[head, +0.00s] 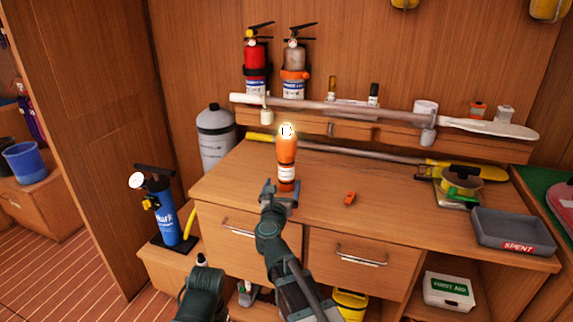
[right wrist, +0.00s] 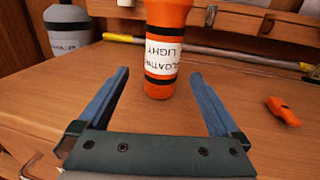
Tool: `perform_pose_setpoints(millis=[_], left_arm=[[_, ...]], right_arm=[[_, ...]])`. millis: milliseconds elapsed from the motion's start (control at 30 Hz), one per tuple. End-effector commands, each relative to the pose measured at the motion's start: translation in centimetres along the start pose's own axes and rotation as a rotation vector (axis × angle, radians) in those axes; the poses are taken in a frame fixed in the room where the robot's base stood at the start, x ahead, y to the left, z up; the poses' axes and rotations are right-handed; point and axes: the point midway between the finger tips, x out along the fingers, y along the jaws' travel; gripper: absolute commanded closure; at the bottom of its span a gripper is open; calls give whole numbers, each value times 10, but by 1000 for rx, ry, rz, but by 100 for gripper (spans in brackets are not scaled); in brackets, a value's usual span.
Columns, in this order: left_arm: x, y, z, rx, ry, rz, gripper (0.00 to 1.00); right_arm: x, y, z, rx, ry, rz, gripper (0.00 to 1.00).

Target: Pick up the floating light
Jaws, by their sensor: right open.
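The floating light (head: 286,160) stands upright near the front of the wooden desk in the head view. It is orange with dark bands, a white label and a bright lit top. In the right wrist view the floating light (right wrist: 160,50) stands just beyond and between the fingertips, its label reading upside down. My right gripper (head: 282,190) is open and empty, low in front of the light's base. Its two blue fingers (right wrist: 157,80) are spread wide on either side. A dark arm link of mine shows at the bottom of the head view; my left gripper is not visible.
An orange whistle-like piece (head: 350,198) lies right of the light. A paddle (head: 370,152) lies behind it along the desk. A grey tray marked SPENT (head: 514,233) is at the right. A blue pump (head: 165,212) stands left of the desk.

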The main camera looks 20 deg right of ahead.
Motion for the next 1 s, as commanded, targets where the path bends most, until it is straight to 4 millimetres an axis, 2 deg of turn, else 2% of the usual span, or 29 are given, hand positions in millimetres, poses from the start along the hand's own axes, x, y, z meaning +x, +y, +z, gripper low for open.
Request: perform_pose_setpoints(millis=[400, 633, 667, 1000], left_arm=[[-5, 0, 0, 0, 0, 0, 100], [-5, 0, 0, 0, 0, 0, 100], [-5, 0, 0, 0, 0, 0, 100], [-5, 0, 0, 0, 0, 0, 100]], right_arm=[[50, -2, 5, 0, 0, -1, 1], [51, -3, 5, 0, 0, 0, 1], [51, -3, 5, 0, 0, 0, 4], [50, -3, 5, 0, 0, 0, 66]])
